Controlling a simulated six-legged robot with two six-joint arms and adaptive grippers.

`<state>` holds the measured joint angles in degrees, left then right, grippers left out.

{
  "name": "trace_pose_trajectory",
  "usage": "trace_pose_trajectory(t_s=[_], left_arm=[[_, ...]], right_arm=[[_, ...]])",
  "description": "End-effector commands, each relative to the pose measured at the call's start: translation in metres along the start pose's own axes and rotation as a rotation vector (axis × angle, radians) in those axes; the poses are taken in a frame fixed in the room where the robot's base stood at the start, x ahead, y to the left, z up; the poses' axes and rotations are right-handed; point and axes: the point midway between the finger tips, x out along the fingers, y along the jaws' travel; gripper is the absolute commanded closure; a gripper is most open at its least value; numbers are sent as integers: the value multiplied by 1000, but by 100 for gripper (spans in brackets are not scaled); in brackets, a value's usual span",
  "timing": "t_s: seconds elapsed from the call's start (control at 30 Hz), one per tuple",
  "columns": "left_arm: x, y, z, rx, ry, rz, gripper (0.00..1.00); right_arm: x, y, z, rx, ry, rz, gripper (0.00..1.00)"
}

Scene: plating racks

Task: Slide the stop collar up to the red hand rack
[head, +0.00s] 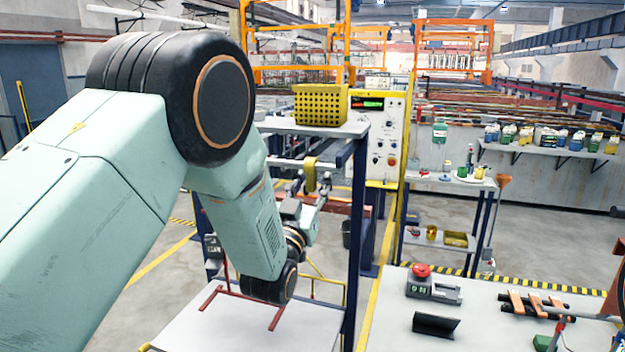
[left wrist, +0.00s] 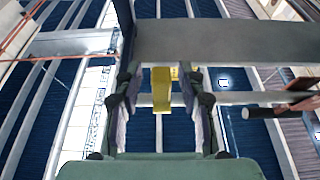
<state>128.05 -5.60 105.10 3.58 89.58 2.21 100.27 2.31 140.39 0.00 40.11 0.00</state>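The yellow stop collar (head: 310,175) hangs on a rail beside the blue upright in the head view. In the left wrist view the yellow collar (left wrist: 161,90) shows between my fingers, with a gap on each side. My left gripper (head: 312,203) is just below the collar; its fingers (left wrist: 162,92) are spread. I cannot tell how deep the collar sits between them. A thin red frame (head: 240,293), perhaps the red hand rack, lies on the white shelf. A reddish-brown piece with a black grip (left wrist: 300,103) shows at the wrist view's right. My right gripper is not visible.
A yellow perforated basket (head: 320,104) stands on the upper shelf above the rail. A blue upright (head: 357,240) stands right of the gripper. A control cabinet (head: 378,138) is behind it. A white table (head: 385,325) at lower right holds a red-button box (head: 422,284) and other parts.

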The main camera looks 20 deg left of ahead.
Motion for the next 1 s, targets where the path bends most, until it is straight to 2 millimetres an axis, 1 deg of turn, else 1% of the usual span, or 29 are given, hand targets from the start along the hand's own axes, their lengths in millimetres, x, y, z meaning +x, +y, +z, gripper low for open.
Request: trace_pose_trajectory(t_s=[0.17, 0.2, 0.6, 0.67, 1.0], left_arm=[[-1, 1, 0, 0, -1, 1, 60], [-1, 1, 0, 0, -1, 1, 62], [-1, 1, 0, 0, -1, 2, 96], [-1, 1, 0, 0, -1, 2, 100], [-2, 1, 2, 0, -5, 1, 100]], right_arm=[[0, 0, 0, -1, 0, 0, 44], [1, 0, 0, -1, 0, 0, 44], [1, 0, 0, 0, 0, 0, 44], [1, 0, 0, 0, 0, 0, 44], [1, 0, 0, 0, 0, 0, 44]])
